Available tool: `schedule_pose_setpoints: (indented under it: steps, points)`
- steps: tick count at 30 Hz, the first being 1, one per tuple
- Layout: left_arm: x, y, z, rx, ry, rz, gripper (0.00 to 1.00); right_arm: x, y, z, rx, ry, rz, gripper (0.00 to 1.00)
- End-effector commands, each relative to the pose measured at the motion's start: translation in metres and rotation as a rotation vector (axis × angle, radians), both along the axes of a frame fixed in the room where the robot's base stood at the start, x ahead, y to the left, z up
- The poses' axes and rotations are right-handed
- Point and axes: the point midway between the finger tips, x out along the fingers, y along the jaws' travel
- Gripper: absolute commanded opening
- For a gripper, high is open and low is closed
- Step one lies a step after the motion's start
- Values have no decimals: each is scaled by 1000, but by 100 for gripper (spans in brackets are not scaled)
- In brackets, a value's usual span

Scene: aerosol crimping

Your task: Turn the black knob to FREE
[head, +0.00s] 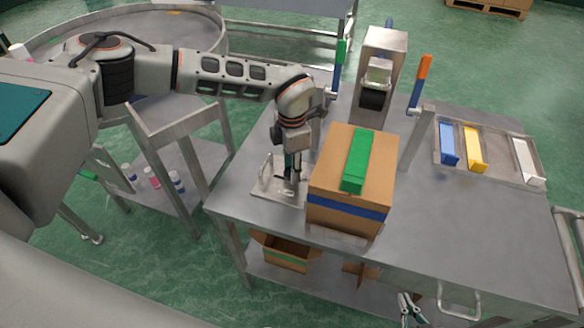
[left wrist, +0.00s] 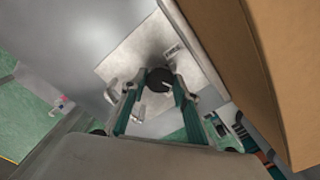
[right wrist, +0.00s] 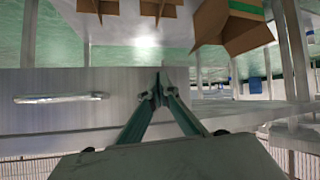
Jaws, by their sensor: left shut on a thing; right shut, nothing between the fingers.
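The black knob (left wrist: 159,79) shows in the left wrist view on a square metal plate (left wrist: 122,68), with a small label (left wrist: 173,50) beside it, too small to read. My left gripper (left wrist: 161,88) is shut on the knob, one finger on each side of it. In the head view my left gripper (head: 291,178) reaches down to the plate (head: 268,186) at the table's left front, and the knob is hidden there. My right gripper (right wrist: 161,92) is shut and empty; it also shows in the head view (head: 408,302), low by the table's front edge.
A cardboard box (head: 345,190) with a green block (head: 357,160) on top stands close to the right of my left gripper. Behind it stands a metal press (head: 380,70). A tray (head: 510,150) with blue, yellow and white pieces lies at right. The right front tabletop is clear.

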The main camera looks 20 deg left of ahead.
Motion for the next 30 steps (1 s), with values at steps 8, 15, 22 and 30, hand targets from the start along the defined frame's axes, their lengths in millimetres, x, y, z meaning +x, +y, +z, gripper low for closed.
schedule_pose_setpoints:
  steps: [8, 15, 22, 30]
  points:
    - [0, 0, -1, 0, 0, 262, 8, -1, 0, -3, -1, 2, 0, 0]
    - [0, 1, -1, 0, 1, 489, 8, -1, 0, -5, -1, 3, 0, 0]
    - [0, 1, -1, 0, 0, 705, 8, -1, 0, -6, 0, 3, 0, 0]
    - [0, 1, -1, 0, 0, 922, 8, -1, 0, -7, 0, 3, 0, 0]
